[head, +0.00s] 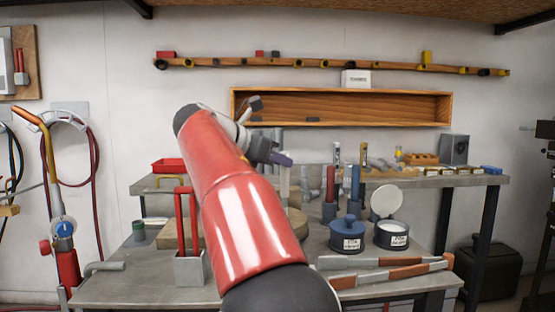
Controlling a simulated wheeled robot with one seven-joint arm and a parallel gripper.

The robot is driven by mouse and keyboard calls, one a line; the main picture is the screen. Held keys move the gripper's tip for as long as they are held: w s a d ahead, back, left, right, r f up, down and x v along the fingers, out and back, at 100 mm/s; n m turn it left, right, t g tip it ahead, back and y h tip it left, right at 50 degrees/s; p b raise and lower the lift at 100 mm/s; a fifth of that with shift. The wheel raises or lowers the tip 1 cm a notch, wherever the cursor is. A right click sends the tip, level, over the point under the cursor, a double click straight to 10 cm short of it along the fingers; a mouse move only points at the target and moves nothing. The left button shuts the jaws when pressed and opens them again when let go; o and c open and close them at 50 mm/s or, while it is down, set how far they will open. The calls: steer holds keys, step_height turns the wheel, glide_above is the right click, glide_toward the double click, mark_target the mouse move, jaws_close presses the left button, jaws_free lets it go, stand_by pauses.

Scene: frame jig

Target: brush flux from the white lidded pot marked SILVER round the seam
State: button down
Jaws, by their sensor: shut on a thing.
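A dark pot (392,237) with a white lid (386,202) stands on the bench, right of centre. The white lid is raised and tilted back, and the pot's inside looks pale. Its label is too small to read surely. A blue pot (346,238) with its blue lid on stands just left of it, also labelled. My gripper (284,160) is at the end of my red arm, above the bench and left of both pots. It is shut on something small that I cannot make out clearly. The seam cannot be made out; my arm hides part of the bench.
Red and blue upright tools (355,183) stand in holders behind the pots. Orange and grey bars (395,274) lie along the front right of the bench (145,290). A grey holder with red rods (188,265) is left of my arm. A wooden shelf (340,92) hangs behind.

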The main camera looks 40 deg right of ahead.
steer(key=shift+f, duration=0.2)
steer(key=shift+w, duration=0.1)
steer(key=w, duration=0.1)
steer(key=w+d+p, duration=0.1)
steer(key=w, duration=0.1)
steer(key=w+d, duration=0.1)
steer(key=shift+w+p, duration=0.15)
steer(key=shift+p, duration=0.25)
stand_by(0.5)
